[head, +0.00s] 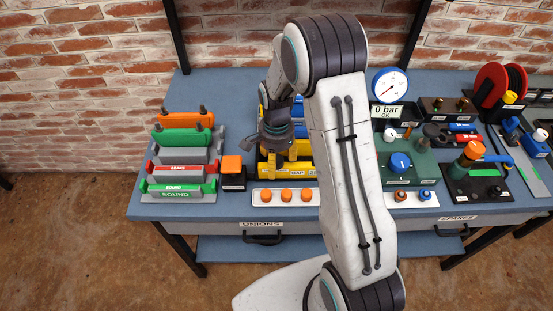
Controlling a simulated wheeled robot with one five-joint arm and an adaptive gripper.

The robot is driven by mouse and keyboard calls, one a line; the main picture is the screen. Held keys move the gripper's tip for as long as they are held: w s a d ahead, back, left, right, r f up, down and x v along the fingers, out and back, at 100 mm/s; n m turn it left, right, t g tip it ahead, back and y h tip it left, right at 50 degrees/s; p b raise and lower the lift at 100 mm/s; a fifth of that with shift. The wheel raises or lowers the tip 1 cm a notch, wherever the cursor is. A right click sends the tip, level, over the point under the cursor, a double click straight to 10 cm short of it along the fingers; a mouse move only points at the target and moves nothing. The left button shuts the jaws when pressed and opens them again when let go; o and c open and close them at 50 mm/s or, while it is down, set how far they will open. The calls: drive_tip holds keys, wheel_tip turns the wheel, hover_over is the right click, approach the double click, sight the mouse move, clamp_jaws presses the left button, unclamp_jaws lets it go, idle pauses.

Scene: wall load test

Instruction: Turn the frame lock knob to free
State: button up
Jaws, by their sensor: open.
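My gripper (281,152) points down over the yellow frame (270,170) near the middle of the bench. It is open, and its fingertips are hard to tell from the yellow parts around them. I cannot pick out the frame lock knob with certainty; it may be hidden behind my gripper or my arm. The yellow frame is partly covered by my gripper and arm, and its front label is only partly readable.
Left stand racks (178,185) hold orange and green pieces. An orange block (231,165) stands beside the yellow frame. A white tray (262,197) with orange caps lies in front. Right of my arm are a gauge (390,85) reading 0 bar and a blue knob (400,162) on a green box.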

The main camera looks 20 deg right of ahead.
drive_tip(key=c, duration=1.2)
